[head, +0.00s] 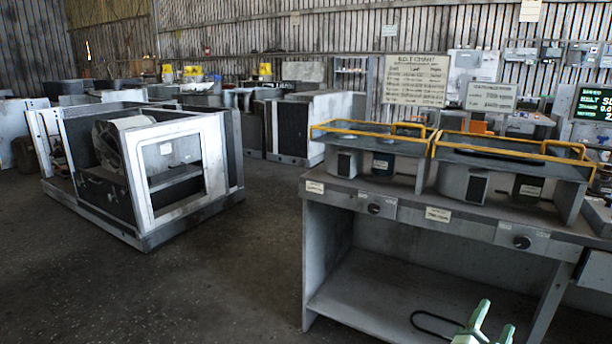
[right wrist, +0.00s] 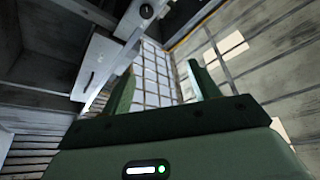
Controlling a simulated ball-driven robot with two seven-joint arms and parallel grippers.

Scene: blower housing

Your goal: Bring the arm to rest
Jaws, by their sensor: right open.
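My right gripper (head: 493,322) shows at the bottom edge of the head view, to the right of centre. Its pale green fingers stand apart with nothing between them. It is in front of the lower shelf of a grey workbench (head: 347,190), below the bench top. In the right wrist view, the dark green fingers of the right gripper (right wrist: 162,85) point away from the camera and are spread wide and empty. Most of the right arm is out of the head view. My left gripper does not show.
Two yellow-railed trays (head: 345,126) (head: 450,150) stand on the workbench. A black loop (head: 437,324) lies low near the right gripper. An open metal housing (head: 185,168) with a round blower stands on the floor at left. The floor (head: 230,270) between housing and bench is clear.

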